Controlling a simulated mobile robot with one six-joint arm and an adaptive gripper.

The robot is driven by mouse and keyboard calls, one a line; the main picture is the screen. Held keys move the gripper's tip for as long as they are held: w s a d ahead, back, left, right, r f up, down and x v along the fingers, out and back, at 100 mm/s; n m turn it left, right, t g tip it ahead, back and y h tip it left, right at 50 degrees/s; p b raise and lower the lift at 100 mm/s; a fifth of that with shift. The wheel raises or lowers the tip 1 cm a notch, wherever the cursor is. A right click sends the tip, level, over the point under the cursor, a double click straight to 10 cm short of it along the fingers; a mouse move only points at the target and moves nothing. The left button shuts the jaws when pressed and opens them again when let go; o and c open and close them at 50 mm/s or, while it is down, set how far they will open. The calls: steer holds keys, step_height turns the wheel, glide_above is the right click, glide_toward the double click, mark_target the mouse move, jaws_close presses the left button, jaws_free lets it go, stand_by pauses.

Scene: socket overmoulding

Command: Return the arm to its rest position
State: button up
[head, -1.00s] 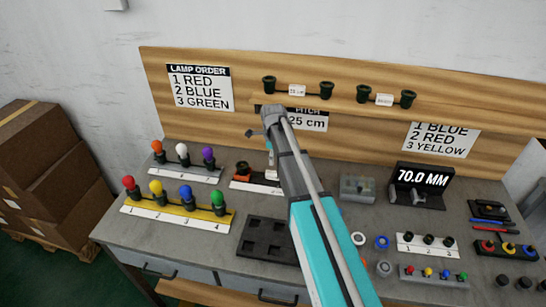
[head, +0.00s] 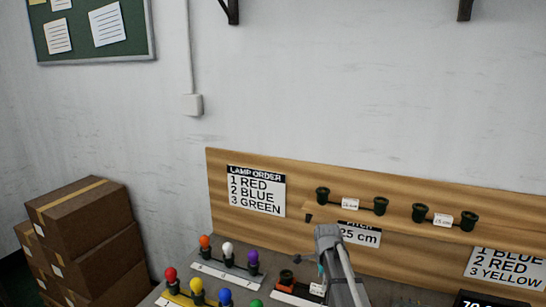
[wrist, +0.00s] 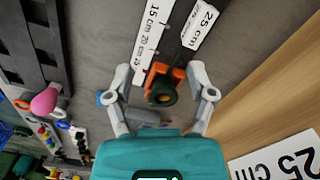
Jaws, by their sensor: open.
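My gripper (wrist: 162,98) is open in the wrist view, its two grey fingers spread on either side of an orange block with a dark socket (wrist: 161,88). Whether the fingers touch it cannot be told, but they are not closed on it. The orange block sits by a dark rail with white labels reading 15 cm, 20 cm and 25 cm (wrist: 152,38). In the head view the block and socket (head: 287,277) show on the bench, left of my grey arm (head: 338,262). The fingertips are hidden there.
Coloured lamps (head: 228,249) stand in rows on the bench at left. A wooden back panel (head: 300,225) carries order signs and a shelf with dark sockets (head: 380,206). Cardboard boxes (head: 85,230) are stacked at left. A dark tray (wrist: 35,45) lies left in the wrist view.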

steer(key=s+r+n+p, duration=0.1)
steer(key=s+n, duration=1.6)
steer(key=s, duration=0.2)
steer(key=shift+r+n, duration=0.15)
steer(key=shift+n, duration=0.25)
stand_by(0.5)
